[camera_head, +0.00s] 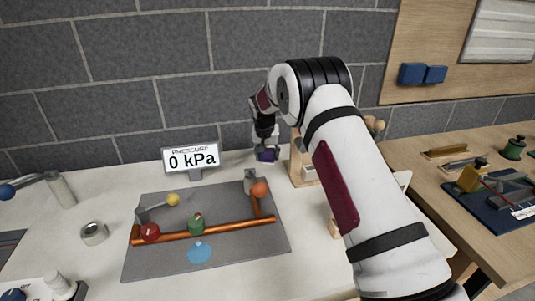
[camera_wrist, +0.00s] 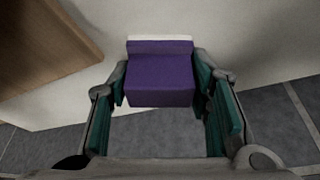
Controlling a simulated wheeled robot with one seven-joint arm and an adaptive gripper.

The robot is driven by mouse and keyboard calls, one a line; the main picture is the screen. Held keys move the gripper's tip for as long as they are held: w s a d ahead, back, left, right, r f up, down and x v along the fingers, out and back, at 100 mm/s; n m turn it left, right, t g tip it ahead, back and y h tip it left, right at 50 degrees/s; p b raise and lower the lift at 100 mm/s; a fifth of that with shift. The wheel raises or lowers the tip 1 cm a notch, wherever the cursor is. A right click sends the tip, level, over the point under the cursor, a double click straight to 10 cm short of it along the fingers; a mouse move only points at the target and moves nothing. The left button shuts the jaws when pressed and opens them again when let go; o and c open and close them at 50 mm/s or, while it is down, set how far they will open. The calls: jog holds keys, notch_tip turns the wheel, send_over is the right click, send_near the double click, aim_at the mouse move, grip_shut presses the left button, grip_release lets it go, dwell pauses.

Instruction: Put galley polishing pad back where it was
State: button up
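The galley polishing pad appears to be the purple block with a white strip along one edge, seen in the wrist view (camera_wrist: 160,80). In the head view the purple block (camera_head: 267,155) is at the back of the pale worktop, left of a wooden stand. My gripper (camera_head: 265,142) points down over it. In the wrist view the green-lined fingers (camera_wrist: 160,88) lie against both sides of the block, so my gripper looks shut on it. I cannot tell whether the block touches the worktop. No empty place for it can be made out.
The wooden stand (camera_head: 305,165) is close on the right of my gripper. A pressure display (camera_head: 191,158) and a grey mat (camera_head: 222,262) with copper pipe and valves are to the left. The block wall (camera_head: 140,90) is close behind. A tape roll (camera_head: 94,233) lies farther left.

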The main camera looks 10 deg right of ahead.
jog(key=o, duration=0.4)
jog(key=shift+c, duration=0.2)
jog(key=shift+r, duration=0.1)
jog(key=s+r+p, duration=0.1)
jog(key=s+r, duration=0.3)
jog(key=r, duration=0.4)
jog(key=s+r+n+p, duration=0.1)
jog(key=s+r, duration=0.4)
jog(key=r, duration=0.3)
jog(key=s+r+p, duration=0.1)
jog(key=s+r, duration=0.3)
jog(key=r, duration=0.4)
jog(key=s+r+n+t, duration=0.1)
jog(key=s+r, duration=0.3)
jog(key=s, duration=0.3)
jog(key=s+r, duration=0.4)
jog(key=s, duration=0.3)
jog(key=s+f+n+y, duration=0.1)
jog(key=s+f+n, duration=0.1)
jog(key=s, duration=2.6)
jog(key=shift+f+n+t+y, duration=0.3)
jog(key=shift+f, duration=0.35)
